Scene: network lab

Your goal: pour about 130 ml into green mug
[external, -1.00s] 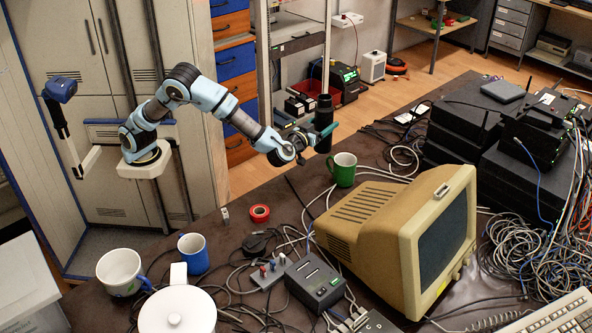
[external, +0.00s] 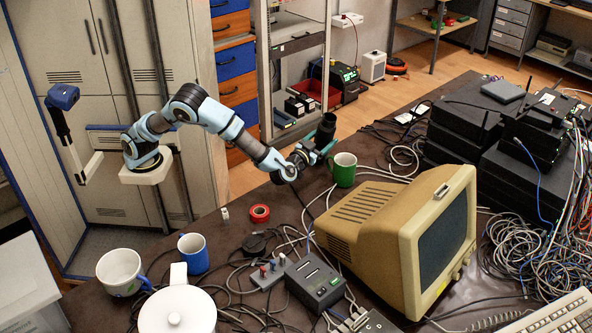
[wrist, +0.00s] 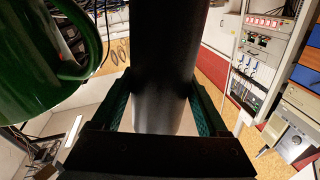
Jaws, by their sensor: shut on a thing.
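A black cylindrical bottle (external: 325,134) is held in the air just above and behind the green mug (external: 343,172) in the external view. It looks foreshortened and tilted. My gripper (external: 316,152) is shut on it, with the teal fingers on either side of its body. In the wrist view the bottle (wrist: 165,65) runs up the middle between the fingers. The green mug (wrist: 35,65) fills the upper left there, close beside the bottle. The mug stands upright on the table. Its inside, the bottle's mouth and any liquid cannot be made out.
A beige monitor (external: 390,240) stands just in front and right of the mug. Cables lie around it on the dark table. A blue mug (external: 194,254), a white mug (external: 120,271), a white pot (external: 178,312) and red tape (external: 260,213) are further left.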

